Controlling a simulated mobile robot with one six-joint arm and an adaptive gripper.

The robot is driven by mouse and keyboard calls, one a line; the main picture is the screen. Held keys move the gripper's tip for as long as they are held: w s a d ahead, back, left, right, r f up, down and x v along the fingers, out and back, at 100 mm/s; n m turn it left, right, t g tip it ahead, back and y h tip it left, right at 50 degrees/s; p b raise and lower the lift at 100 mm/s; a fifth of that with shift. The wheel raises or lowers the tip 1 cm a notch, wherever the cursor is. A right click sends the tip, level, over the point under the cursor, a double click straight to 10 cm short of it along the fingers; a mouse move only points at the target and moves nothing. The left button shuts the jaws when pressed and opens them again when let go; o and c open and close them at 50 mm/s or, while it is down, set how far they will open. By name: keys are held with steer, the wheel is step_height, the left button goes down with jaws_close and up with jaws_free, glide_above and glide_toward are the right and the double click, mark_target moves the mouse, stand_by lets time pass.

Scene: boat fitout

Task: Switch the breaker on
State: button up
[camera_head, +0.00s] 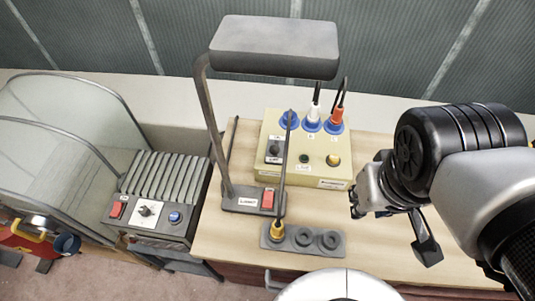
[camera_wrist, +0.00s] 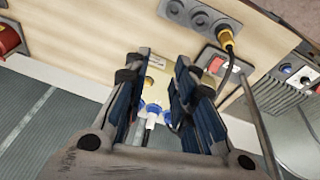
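A beige power box (camera_head: 308,172) stands on the wooden worktop. Its face carries a black switch (camera_head: 274,150) on a white plate at the left, a dark green round part (camera_head: 304,158) and a yellow round part (camera_head: 333,160). Labels are too small to read, so I cannot tell which control is the breaker or its position. My gripper (camera_head: 392,226) is right of the box, apart from it and empty. In the wrist view, my gripper (camera_wrist: 160,95) has its fingers spread, with part of the box (camera_wrist: 157,78) showing between them; the black switch is hidden there.
A lamp (camera_head: 273,48) with a red switch (camera_head: 268,199) on its base rises left of the box. A grey socket strip (camera_head: 303,242) with a yellow plug lies in front. White and orange plugs stand in the box. A finned grey unit (camera_head: 160,195) is at left.

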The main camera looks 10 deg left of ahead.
steer(key=w+f+n+h, duration=0.1)
steer(key=n, duration=0.1)
steer(key=w+a+f+n+g+h, duration=0.1)
steer(key=f+n+h, duration=0.1)
steer(key=w+f+n+g+h+p, duration=0.1)
steer(key=f+n+h, duration=0.1)
steer(key=shift+w+a, duration=0.2)
steer(key=shift+a, duration=0.2)
jaws_close()
steer(key=w+a+f+n+t+h+p, duration=0.1)
steer(key=w+a+f+n+t+h, duration=0.35)
steer(key=a+n, duration=0.3)
steer(key=s+a+f+n+t+y+p, duration=0.1)
steer(key=a+f+n+t+y, duration=0.4)
steer(key=a+f+n+t, duration=0.5)
steer(key=s+a+f+n, duration=0.1)
steer(key=a+f+n, duration=0.2)
steer(key=a+n, duration=0.2)
steer(key=shift+a+y, duration=0.3)
steer(key=shift+y, duration=0.05)
steer(key=shift+s+t, duration=0.1)
steer(key=shift+t, duration=0.15)
